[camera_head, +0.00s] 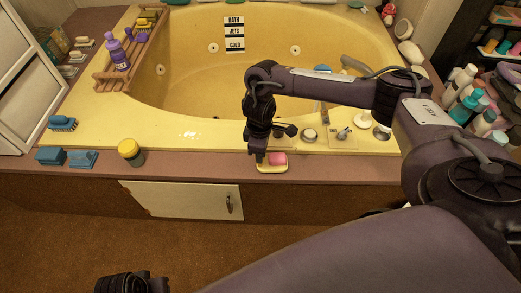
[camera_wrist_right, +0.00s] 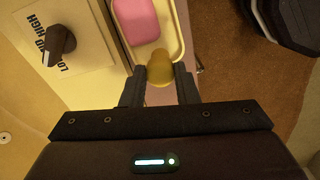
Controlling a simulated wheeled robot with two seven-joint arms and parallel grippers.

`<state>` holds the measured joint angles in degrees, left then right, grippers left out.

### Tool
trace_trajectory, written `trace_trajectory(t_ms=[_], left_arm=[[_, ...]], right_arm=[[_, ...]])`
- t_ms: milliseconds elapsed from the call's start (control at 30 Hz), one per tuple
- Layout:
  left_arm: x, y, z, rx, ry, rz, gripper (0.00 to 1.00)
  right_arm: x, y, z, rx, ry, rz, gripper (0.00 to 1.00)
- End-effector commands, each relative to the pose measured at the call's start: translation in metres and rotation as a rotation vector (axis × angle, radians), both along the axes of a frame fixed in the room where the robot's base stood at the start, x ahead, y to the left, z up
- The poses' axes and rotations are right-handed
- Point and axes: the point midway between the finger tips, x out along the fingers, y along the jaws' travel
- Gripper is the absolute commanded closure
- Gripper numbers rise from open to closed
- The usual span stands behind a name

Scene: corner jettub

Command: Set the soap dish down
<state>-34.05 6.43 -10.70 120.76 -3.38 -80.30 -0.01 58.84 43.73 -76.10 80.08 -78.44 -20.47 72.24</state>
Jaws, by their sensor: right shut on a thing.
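The soap dish (camera_head: 271,170) is a small pale-yellow tray with a pink soap (camera_head: 278,158) in it. In the head view it shows over the brown front ledge of the tub; I cannot tell whether it touches. My right gripper (camera_head: 260,157) reaches down at the dish's left end. In the right wrist view my right gripper (camera_wrist_right: 160,88) is shut on a rounded yellow end part of the soap dish (camera_wrist_right: 175,47), with the pink soap (camera_wrist_right: 136,20) beyond. A black part at the bottom left (camera_head: 131,284) may be my left gripper; its fingers are not visible.
The yellow tub (camera_head: 190,95) lies behind the ledge (camera_head: 205,167). A green jar with a yellow lid (camera_head: 131,152) and blue brushes (camera_head: 52,156) stand to the left. Tap knobs (camera_head: 309,136) are close behind the dish. Bottles (camera_head: 462,85) crowd the right.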

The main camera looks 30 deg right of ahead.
Motion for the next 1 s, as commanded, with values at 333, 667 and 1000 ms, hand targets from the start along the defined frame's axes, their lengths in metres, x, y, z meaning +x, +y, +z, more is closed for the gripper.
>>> trace_trajectory(t_ms=[333,667,1000], left_arm=[[0.000,0.000,-0.003,0.000,0.000,0.000,0.64],[0.000,0.000,-0.003,0.000,-0.001,0.000,0.64],[-0.001,0.000,0.007,0.000,0.000,-0.002,0.64]], right_arm=[[0.000,0.000,-0.007,0.000,0.000,0.000,0.99],[0.000,0.000,-0.008,0.000,0.000,0.001,0.47],[0.000,0.000,-0.008,0.000,0.000,0.000,0.47]])
